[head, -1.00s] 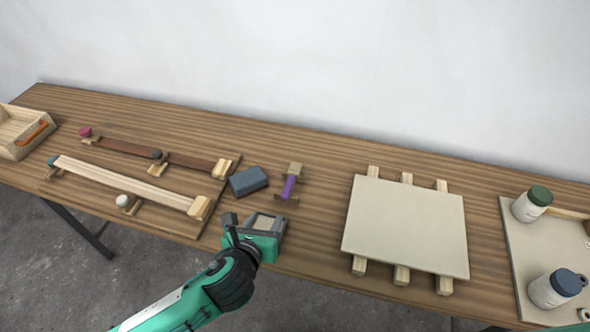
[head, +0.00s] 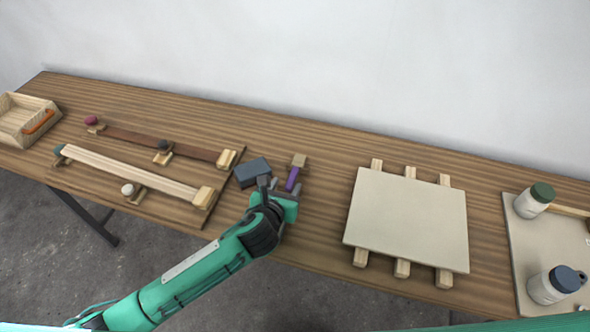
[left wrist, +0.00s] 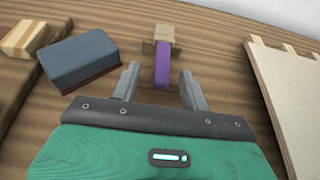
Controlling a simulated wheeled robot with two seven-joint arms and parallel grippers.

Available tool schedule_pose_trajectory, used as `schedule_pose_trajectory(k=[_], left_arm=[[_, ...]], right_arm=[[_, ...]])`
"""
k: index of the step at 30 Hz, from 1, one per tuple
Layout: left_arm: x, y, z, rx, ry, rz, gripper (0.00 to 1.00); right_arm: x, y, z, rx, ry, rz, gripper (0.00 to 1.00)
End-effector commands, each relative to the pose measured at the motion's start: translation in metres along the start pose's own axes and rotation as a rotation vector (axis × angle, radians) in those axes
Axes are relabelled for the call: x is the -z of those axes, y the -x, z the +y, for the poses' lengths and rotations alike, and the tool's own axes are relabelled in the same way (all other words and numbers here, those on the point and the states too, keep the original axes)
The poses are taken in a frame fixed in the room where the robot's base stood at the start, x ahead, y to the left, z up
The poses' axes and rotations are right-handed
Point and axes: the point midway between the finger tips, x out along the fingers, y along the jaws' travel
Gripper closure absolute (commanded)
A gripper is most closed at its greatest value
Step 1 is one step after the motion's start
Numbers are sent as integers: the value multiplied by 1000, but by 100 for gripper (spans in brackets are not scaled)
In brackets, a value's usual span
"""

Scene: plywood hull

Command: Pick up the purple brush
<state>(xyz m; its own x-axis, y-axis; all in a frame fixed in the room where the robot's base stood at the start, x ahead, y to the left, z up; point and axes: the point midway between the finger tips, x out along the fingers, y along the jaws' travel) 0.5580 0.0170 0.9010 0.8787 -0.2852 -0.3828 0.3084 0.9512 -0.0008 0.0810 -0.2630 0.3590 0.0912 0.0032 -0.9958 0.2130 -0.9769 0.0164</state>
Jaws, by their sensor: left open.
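The purple brush (head: 292,178) lies on the wooden table in the middle of the head view, its purple handle toward me and its tan head (head: 299,160) toward the wall. In the left wrist view the purple handle (left wrist: 162,66) lies ahead, between the lines of the two fingers, with the tan head beyond it. My left gripper (left wrist: 160,85) is open and empty, its fingertips on either side of the handle's near end. In the head view the left gripper (head: 285,190) partly hides the handle's near end. The right gripper is not in view.
A dark blue-grey block (head: 252,172) lies just left of the brush; it also shows in the left wrist view (left wrist: 80,58). A pale panel (head: 407,220) on wooden strips lies to the right. Jars (head: 534,200) stand at far right, a wooden box (head: 25,120) at far left.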

Motion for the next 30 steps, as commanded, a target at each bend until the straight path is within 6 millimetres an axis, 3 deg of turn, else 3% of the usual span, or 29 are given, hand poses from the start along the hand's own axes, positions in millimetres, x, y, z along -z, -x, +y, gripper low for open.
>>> schedule_pose_trajectory(k=[7,17,24,30], left_arm=[[-3,-30,-4,-1,0,-1,55],[-2,-36,-3,1,-1,-1,55],[-2,-36,-3,1,-1,-1,100],[-2,-36,-3,1,-1,-1,100]], right_arm=[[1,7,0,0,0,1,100],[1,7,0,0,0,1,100],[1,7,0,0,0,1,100],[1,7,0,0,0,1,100]])
